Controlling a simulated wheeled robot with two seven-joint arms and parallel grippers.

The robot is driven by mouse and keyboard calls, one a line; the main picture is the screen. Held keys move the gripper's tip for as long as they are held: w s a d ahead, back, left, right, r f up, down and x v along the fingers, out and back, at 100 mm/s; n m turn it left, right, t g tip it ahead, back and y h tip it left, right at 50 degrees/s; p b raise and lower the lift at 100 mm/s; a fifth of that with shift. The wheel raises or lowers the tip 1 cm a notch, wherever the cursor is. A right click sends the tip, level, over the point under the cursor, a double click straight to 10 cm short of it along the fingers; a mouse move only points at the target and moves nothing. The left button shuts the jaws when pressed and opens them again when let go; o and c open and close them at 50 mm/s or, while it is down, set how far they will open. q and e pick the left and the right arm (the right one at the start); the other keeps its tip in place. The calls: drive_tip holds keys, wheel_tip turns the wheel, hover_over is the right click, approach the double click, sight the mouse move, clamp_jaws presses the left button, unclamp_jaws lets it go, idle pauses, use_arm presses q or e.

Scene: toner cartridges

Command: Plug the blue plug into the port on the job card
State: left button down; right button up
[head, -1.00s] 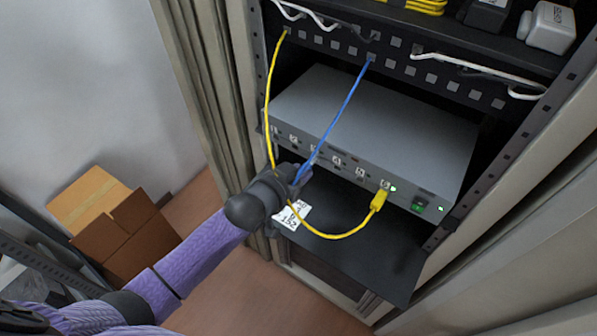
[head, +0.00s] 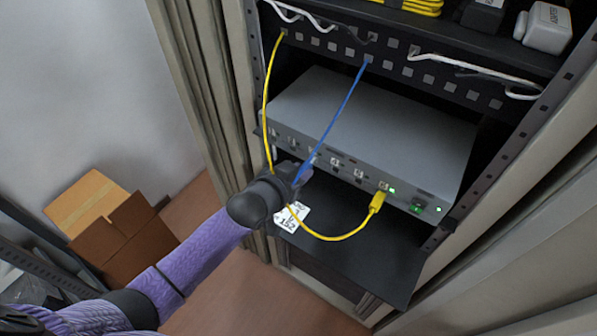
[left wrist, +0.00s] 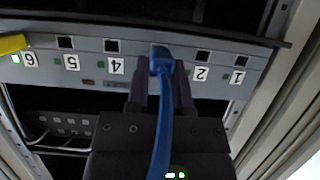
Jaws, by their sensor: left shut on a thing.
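My left gripper (head: 298,174) is shut on the blue plug (left wrist: 161,62) at the front of the grey switch box (head: 385,125). In the left wrist view the box front is upside down, with labels 6, 5, 4, 2 and 1 showing. The plug is between labels 4 and 2 and covers the label and port there. I cannot tell whether its tip is inside the port. The blue cable (head: 343,108) runs up to the patch panel. The white job card (head: 291,217) lies below my gripper; its port number is not readable. My right gripper is not in view.
A yellow plug (head: 377,202) sits in the port labelled 6, beside a green light. Its yellow cable (head: 335,238) loops below my left gripper and up to the patch panel (head: 420,72). A black shelf (head: 370,255) lies under the box. Rack posts stand on both sides.

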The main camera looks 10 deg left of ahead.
use_arm(q)
drive_tip(key=shift+w+d+b, duration=0.25)
drive_tip(key=shift+w+b, duration=0.15)
drive_tip(key=shift+w, duration=0.3)
idle(0.3)
drive_tip(key=shift+c, duration=2.1)
unclamp_jaws()
drive_tip(key=shift+w, duration=0.1)
